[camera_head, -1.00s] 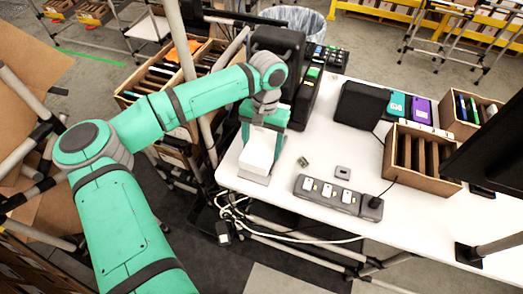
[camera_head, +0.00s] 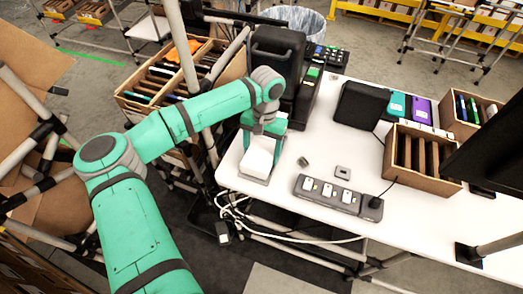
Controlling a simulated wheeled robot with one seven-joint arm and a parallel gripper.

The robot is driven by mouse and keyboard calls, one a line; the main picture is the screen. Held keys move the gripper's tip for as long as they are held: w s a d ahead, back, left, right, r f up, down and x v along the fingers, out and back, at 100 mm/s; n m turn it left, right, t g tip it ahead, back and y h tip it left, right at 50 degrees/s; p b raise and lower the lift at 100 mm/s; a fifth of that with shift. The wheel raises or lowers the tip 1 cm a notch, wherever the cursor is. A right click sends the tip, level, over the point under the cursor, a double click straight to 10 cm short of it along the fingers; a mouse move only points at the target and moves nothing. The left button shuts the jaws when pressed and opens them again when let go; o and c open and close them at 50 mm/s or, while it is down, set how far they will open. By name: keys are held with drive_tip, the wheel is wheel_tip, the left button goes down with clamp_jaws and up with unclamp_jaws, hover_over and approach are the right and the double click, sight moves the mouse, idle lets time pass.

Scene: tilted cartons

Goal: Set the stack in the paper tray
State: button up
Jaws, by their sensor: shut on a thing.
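A white paper stack (camera_head: 260,154) is at the left end of the white table. It is in or just above the grey paper tray (camera_head: 256,179), whose front edge shows below it; I cannot tell whether it touches the tray floor. My green gripper (camera_head: 264,132) is over the far end of the stack and shut on it. The fingertips are largely hidden by the stack and the gripper body.
A black printer-like machine (camera_head: 278,48) stands just behind my gripper. A grey power strip (camera_head: 337,196) and a small grey block (camera_head: 303,162) lie to the right. A dark box (camera_head: 361,105) and a wooden divider box (camera_head: 420,160) stand further right.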

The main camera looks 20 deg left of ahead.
sight(264, 146)
drive_tip(key=shift+f, duration=0.2)
drive_tip(key=shift+f, duration=0.2)
drive_tip(key=o, duration=1.4)
drive_tip(key=shift+s+f, duration=0.1)
drive_tip(key=r, duration=0.4)
drive_tip(key=w+r, duration=0.1)
drive_tip(key=r, duration=0.4)
drive_tip(key=w+r, duration=0.1)
drive_tip(key=r, duration=0.3)
drive_tip(key=shift+r, duration=0.2)
